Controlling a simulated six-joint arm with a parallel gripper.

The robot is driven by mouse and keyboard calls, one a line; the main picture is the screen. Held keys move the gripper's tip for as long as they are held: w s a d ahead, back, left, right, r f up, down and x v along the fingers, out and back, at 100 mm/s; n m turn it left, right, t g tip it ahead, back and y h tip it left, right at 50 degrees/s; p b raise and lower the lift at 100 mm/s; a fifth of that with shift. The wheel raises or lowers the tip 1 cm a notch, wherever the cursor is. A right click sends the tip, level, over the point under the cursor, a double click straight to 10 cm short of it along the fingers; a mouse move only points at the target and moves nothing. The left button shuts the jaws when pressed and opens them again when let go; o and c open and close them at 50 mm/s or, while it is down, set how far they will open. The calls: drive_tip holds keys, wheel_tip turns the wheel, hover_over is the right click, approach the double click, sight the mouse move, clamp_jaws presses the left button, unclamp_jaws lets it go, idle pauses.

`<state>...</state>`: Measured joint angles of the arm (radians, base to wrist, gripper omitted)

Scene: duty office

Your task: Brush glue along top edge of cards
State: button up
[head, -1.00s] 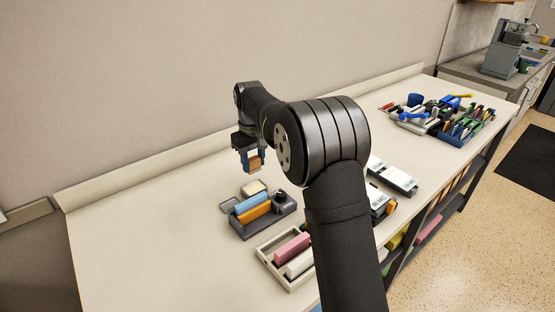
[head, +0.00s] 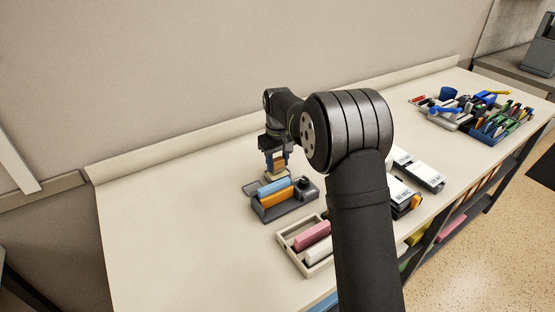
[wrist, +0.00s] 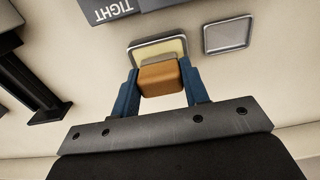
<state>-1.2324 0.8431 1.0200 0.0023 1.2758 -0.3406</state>
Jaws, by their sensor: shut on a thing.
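My gripper (head: 274,158) has blue fingers shut on a brush with a wooden block handle (wrist: 160,80) and a grey ferrule. In the wrist view the brush's far end is over or in a small square dish (wrist: 160,41) of cream-coloured glue (wrist: 178,46); I cannot tell whether the bristles touch it. A dark grey holder (head: 284,214) stands just in front of the dish. It holds a blue block of cards (head: 273,186) and an orange one (head: 277,197) side by side, with a dark knob (head: 304,184) at its right.
An empty shallow square metal tray or lid (wrist: 228,36) lies beside the glue dish. A pale tray (head: 292,248) with pink and white blocks is nearer, partly behind my arm. White boxes (head: 425,176) and blue bins of tools (head: 495,130) are to the right. The left of the bench is clear.

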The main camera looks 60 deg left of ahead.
sight(278, 159)
drive_tip(key=shift+f, duration=0.6)
idle(1.7)
drive_tip(key=shift+r, duration=3.55)
